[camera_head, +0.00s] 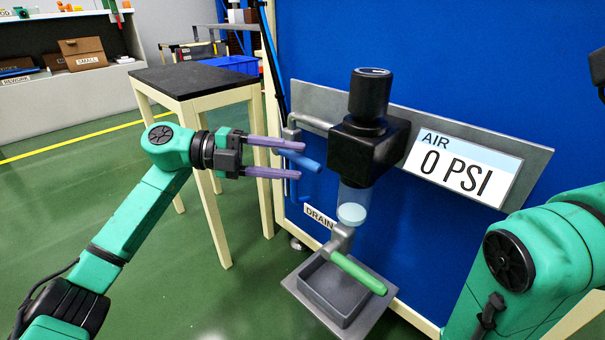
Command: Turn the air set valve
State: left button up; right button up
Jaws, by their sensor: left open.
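The air unit on the blue panel has a black body (370,150) with a black knob (370,92) on top and a clear bowl (353,196) below. A grey pipe enters from the left, with a blue lever handle (304,161) beneath it. The label (465,165) reads "AIR 0 PSI". My left gripper (302,160) is open, with purple fingers pointing right. In the picture the blue handle lies between its fingertips; I cannot tell whether they touch. My right arm stands at the right edge; its gripper is not visible.
A green drain lever (358,273) hangs over a grey tray (332,290) below the bowl, near a "DRAIN" label (319,216). A black-topped table (195,78) stands behind my left arm. Green floor is clear at the left.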

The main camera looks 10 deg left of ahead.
pick_arm(q)
jog(key=shift+w+d+f, duration=0.1)
jog(key=shift+w+d, duration=0.05)
jog(key=shift+d, duration=0.6)
jog(key=shift+w+d+f, duration=0.1)
jog(key=shift+d, duration=0.6)
grip_shut()
